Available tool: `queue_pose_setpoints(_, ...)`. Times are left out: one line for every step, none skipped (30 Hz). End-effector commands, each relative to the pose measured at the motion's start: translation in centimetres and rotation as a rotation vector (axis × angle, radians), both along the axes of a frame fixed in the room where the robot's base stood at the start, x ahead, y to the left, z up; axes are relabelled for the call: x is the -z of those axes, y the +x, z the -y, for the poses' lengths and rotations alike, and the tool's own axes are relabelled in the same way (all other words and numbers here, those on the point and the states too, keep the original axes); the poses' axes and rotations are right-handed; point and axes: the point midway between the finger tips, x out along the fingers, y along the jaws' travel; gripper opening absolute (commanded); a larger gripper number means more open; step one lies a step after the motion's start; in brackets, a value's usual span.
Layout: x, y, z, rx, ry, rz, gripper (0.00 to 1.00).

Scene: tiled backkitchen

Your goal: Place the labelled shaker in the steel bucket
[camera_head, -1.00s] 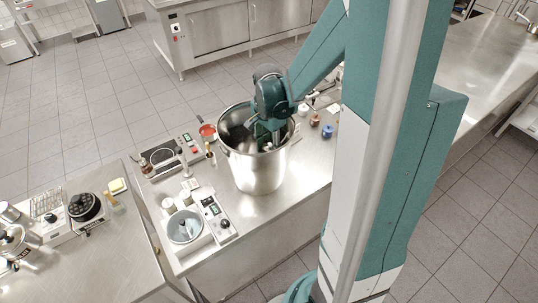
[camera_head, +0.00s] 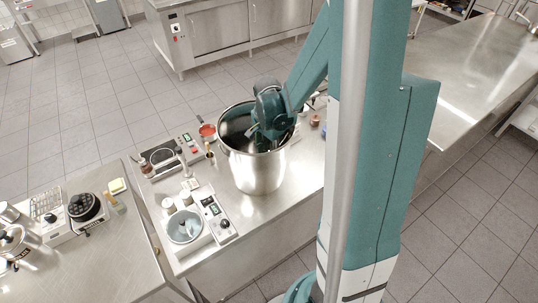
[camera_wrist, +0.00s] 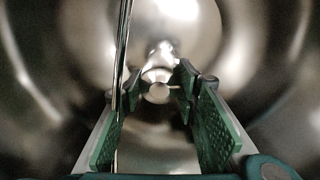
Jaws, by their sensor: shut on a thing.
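The large steel bucket (camera_head: 255,176) stands upright on the steel counter, its open mouth facing up. My gripper (camera_head: 267,143) reaches down through the mouth, and its fingertips are hidden by the rim in the head view. In the wrist view the bucket's shiny inner wall (camera_wrist: 45,85) surrounds my gripper (camera_wrist: 160,88). The green-padded fingers are shut on a small, shiny, round-ended thing, which I take to be the shaker (camera_wrist: 158,93). Its label does not show. I cannot tell whether it touches the bucket's bottom. A thin steel rod-like edge (camera_wrist: 121,75) runs along the left finger.
Left of the bucket are a hot plate (camera_head: 162,157), a red pan (camera_head: 207,130) and a scale-like device with a bowl (camera_head: 185,227). A small brown jar (camera_head: 315,120) stands to the right behind the bucket. The counter front right of the bucket is clear.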

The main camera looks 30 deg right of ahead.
Motion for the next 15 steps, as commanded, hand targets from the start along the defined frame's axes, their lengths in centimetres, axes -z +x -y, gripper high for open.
queue_pose_setpoints(0.15,0.0,0.0,0.0,0.0,0.0,0.15)
queue_pose_setpoints(0.23,0.0,0.0,0.0,0.0,0.0,0.15)
queue_pose_setpoints(0.33,-0.01,0.0,0.0,0.0,0.0,0.15)
queue_pose_setpoints(0.4,-0.01,0.0,0.0,0.0,0.0,0.15)
queue_pose_setpoints(0.31,-0.01,0.0,0.0,0.0,0.0,0.36)
queue_pose_setpoints(0.28,-0.01,0.0,0.0,0.0,0.0,0.41)
queue_pose_setpoints(0.27,-0.01,0.0,0.0,0.0,0.0,0.45)
queue_pose_setpoints(0.26,0.0,0.0,0.0,0.0,0.0,0.47)
queue_pose_setpoints(0.26,0.0,0.0,0.0,0.0,0.0,0.47)
queue_pose_setpoints(0.26,0.0,0.0,0.0,0.0,0.0,0.47)
queue_pose_setpoints(0.26,0.0,0.0,0.0,0.0,0.0,0.47)
queue_pose_setpoints(0.26,0.0,0.0,0.0,0.0,0.0,0.47)
queue_pose_setpoints(0.26,0.0,0.0,0.0,0.0,0.0,0.47)
queue_pose_setpoints(0.26,0.0,0.0,0.0,0.0,0.0,0.47)
queue_pose_setpoints(0.26,0.0,0.0,0.0,0.0,0.0,0.47)
